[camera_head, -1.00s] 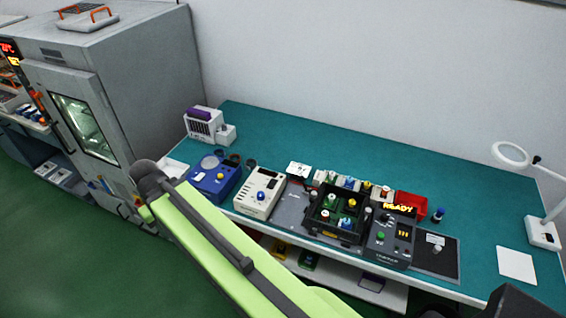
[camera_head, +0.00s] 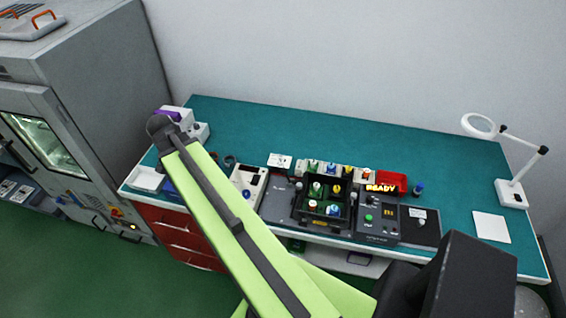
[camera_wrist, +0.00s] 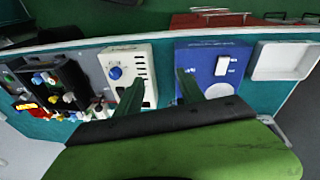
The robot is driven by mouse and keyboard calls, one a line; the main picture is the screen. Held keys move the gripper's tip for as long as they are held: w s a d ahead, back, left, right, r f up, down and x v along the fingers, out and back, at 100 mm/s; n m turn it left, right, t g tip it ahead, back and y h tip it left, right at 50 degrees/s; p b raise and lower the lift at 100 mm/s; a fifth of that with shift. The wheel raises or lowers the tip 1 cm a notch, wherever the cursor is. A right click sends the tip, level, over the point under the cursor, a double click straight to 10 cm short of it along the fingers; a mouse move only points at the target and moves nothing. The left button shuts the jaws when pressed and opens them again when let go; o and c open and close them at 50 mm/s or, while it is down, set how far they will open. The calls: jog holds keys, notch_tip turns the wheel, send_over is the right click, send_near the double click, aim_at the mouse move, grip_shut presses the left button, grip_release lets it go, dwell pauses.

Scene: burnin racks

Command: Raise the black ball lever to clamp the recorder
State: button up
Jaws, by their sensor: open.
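My gripper (camera_wrist: 159,76) shows in the wrist view as two dark green fingers, open and apart with nothing between them. They are above the bench, over the gap between a cream box (camera_wrist: 142,62) with a blue knob and a blue box (camera_wrist: 205,50) with a white switch. In the head view my arm hides the gripper and most of the blue box; the cream box (camera_head: 243,176) is just right of the arm. I cannot make out a black ball lever or tell which item is the recorder.
A black crate (camera_head: 322,222) with coloured caps and a grey unit (camera_head: 375,236) under a READY sign stand right of the cream box. A white tray (camera_wrist: 284,74) lies beyond the blue box. A magnifier lamp (camera_head: 511,194) stands far right. The rear bench top (camera_head: 300,135) is clear.

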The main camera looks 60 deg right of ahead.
aim_at(282, 170)
jog(key=s+d+r+m+g+h+p, duration=0.1)
jog(key=s+d+r+m, duration=0.2)
jog(key=s+d+m, duration=0.55)
jog(key=s+d+r+m+g+p, duration=0.15)
jog(key=s+d+m, duration=0.3)
jog(key=d, duration=0.75)
jog(key=b+x, duration=1.5)
jog(key=shift+f, duration=0.4)
jog(key=shift+s+d+f+n+b, duration=0.3)
jog(key=shift+f+b, duration=0.15)
jog(key=shift+b, duration=0.15)
jog(key=shift+r, duration=0.1)
jog(key=shift+c, duration=0.5)
grip_shut()
